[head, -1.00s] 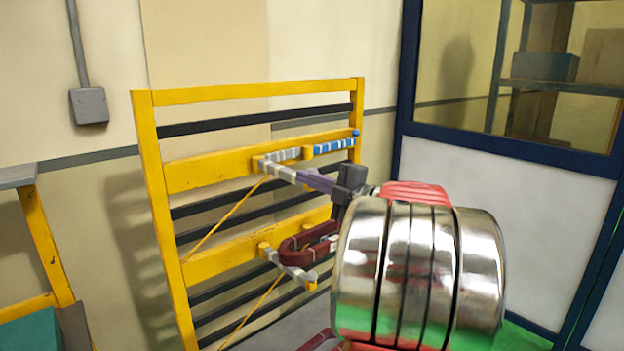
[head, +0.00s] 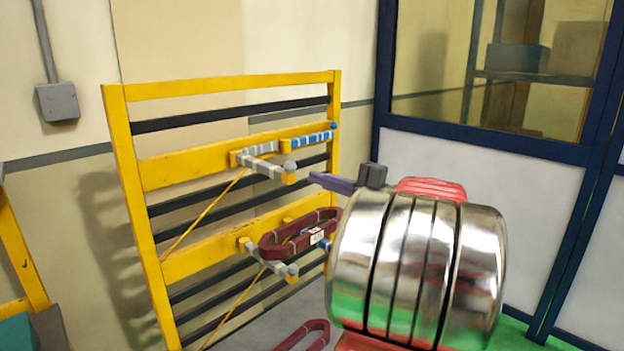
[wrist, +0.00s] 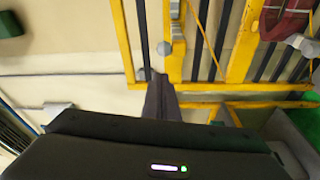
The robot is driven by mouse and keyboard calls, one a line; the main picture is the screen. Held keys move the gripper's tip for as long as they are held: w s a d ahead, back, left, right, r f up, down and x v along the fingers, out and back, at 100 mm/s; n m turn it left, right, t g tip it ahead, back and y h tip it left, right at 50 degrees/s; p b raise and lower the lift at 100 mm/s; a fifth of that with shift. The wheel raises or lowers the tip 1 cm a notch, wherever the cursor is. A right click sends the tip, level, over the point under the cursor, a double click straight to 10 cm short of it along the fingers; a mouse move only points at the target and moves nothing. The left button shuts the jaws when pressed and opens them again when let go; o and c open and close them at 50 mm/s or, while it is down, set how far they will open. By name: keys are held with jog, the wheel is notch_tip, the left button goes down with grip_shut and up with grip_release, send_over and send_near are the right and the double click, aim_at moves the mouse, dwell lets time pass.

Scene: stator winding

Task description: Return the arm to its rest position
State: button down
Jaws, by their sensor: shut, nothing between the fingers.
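My gripper (head: 314,177) is shut and empty, its purple-grey fingers pointing left toward the yellow rack (head: 118,96). In the head view the fingertips lie just right of the upper grey peg (head: 262,165), with a small gap between them. The wrist view shows the shut fingers (wrist: 158,76) pointing at the rack, near a peg end. A dark red coil (head: 283,243) with a white label hangs on the lower grey peg (head: 262,256). The coil also shows at the top right of the wrist view (wrist: 285,18).
Another dark red coil (head: 300,335) shows at the bottom edge. A blue-and-white peg (head: 308,141) sticks out at the rack's upper right. A blue-framed glazed partition (head: 480,150) stands on the right. A grey box (head: 57,102) is on the wall.

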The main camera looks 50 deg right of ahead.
dwell(0.6)
jog(key=w+a+r+m+h, duration=0.5)
jog(key=w+a+m+h, duration=0.1)
jog(key=w, duration=0.4)
jog(key=w+a+f+m+g+h, duration=0.2)
jog(key=a+m+g, duration=0.1)
jog(key=a+m, duration=0.35)
jog(key=s+a+f+m+g+y, duration=0.1)
jog(key=s+a+f+g+y, duration=0.1)
jog(key=s+a+f, duration=0.4)
jog(key=s+a+f+m+g+y, duration=0.1)
jog(key=s+a+f+g+y, duration=0.2)
jog(key=s+a+f, duration=0.4)
jog(key=s+a+f+m+g+y, duration=0.2)
jog(key=s+a+f+g, duration=0.3)
jog(key=a, duration=1.5)
notch_tip(320, 180, down, 5)
jog(key=shift+s+a+r, duration=0.2)
jog(key=shift+s+a, duration=0.15)
jog(key=shift+s, duration=0.4)
